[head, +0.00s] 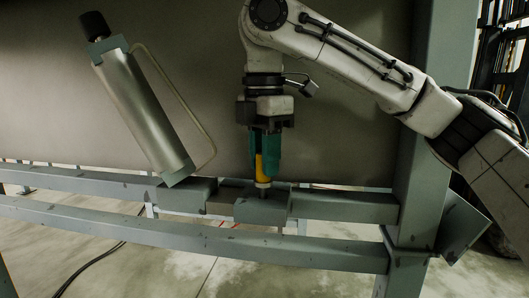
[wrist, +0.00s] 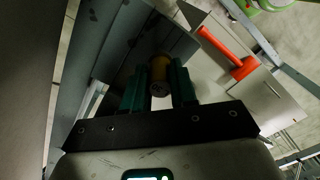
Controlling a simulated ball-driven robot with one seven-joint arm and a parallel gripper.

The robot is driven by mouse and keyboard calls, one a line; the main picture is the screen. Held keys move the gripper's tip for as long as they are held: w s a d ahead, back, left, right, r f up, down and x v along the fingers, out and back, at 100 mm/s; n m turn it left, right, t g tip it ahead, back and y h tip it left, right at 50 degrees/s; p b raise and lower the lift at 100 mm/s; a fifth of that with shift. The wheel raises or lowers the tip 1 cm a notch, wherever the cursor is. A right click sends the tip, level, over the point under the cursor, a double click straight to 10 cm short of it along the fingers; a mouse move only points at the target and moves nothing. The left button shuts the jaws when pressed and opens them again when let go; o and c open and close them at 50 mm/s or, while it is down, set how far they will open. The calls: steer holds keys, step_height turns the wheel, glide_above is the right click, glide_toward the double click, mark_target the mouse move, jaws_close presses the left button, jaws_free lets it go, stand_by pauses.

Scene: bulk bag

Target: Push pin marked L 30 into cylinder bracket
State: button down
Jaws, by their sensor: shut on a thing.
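My gripper (head: 265,172) points straight down, with its green fingers shut on a yellow cylindrical piece (head: 261,168). This piece has a pale metal collar at its lower end, at or just above a grey block (head: 262,209) on the steel frame; I cannot tell whether they touch. No L 30 marking is readable. In the wrist view the yellow piece (wrist: 160,76) sits between the two fingers (wrist: 160,88). A grey cylinder (head: 143,112) leans at the left, its lower end at another grey block (head: 186,195).
Grey steel beams (head: 200,238) run across below the gripper, and a thick post (head: 418,140) stands at the right. A large grey-brown panel (head: 350,100) is behind. In the wrist view an orange tool (wrist: 226,50) lies on a pale plate (wrist: 270,98).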

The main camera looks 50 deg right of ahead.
steer(key=shift+f, duration=0.95)
steer(key=c, duration=0.8)
jaws_free()
step_height(320, 180, up, 11)
steer(key=shift+f, duration=0.15)
